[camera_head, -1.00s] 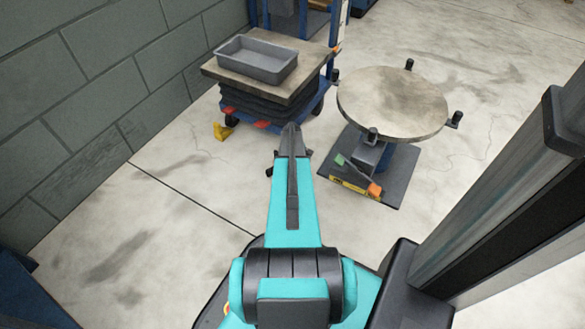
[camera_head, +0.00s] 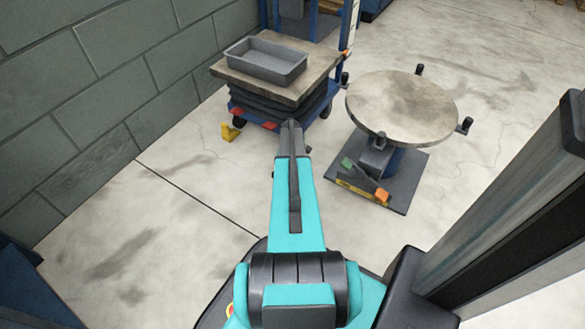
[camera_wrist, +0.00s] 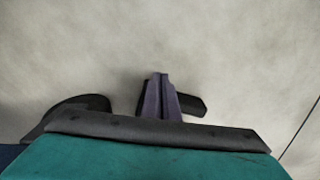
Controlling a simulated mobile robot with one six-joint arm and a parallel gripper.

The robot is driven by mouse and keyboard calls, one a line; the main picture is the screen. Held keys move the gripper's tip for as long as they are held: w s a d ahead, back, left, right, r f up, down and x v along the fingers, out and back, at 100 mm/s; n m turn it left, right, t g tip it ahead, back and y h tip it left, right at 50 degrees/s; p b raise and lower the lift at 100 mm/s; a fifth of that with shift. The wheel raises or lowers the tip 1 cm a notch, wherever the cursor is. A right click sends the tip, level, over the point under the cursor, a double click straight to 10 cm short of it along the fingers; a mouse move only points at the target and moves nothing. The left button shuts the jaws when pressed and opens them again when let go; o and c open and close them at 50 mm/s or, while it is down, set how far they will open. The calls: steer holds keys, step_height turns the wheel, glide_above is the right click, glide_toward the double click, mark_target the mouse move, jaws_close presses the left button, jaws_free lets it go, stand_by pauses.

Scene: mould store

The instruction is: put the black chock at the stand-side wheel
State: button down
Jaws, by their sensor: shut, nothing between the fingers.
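My gripper (camera_wrist: 160,78) is shut and empty in the wrist view, pointing at the floor. A black chock-like piece (camera_wrist: 192,103) shows right behind the fingers, partly hidden by them; I cannot tell if they touch. A dark rounded shape (camera_wrist: 80,104), likely a cart wheel, is left of it with a gap between. In the head view the blue lift cart (camera_head: 313,112) stands ahead, its stand-side wheel (camera_head: 326,109) on the right. The round-topped stand (camera_head: 402,105) is right of the cart. My arm hides the fingertips and most of the floor near them there.
A grey tray (camera_head: 262,68) lies on the cart top. A yellow chock (camera_head: 230,132) sits by the cart's wall-side wheel. A block wall (camera_head: 100,90) is left; floor between is clear.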

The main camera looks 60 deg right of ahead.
steer(key=shift+w+d+p, duration=0.1)
steer(key=shift+w+p, duration=0.3)
steer(key=shift+w, duration=0.15)
steer(key=shift+s+a, duration=0.2)
steer(key=shift+s, duration=0.55)
steer(key=shift+s+a+r+p, duration=0.15)
steer(key=shift+s+p, duration=0.3)
steer(key=shift+s, duration=0.7)
step_height(320, 180, up, 10)
steer(key=p, duration=0.3)
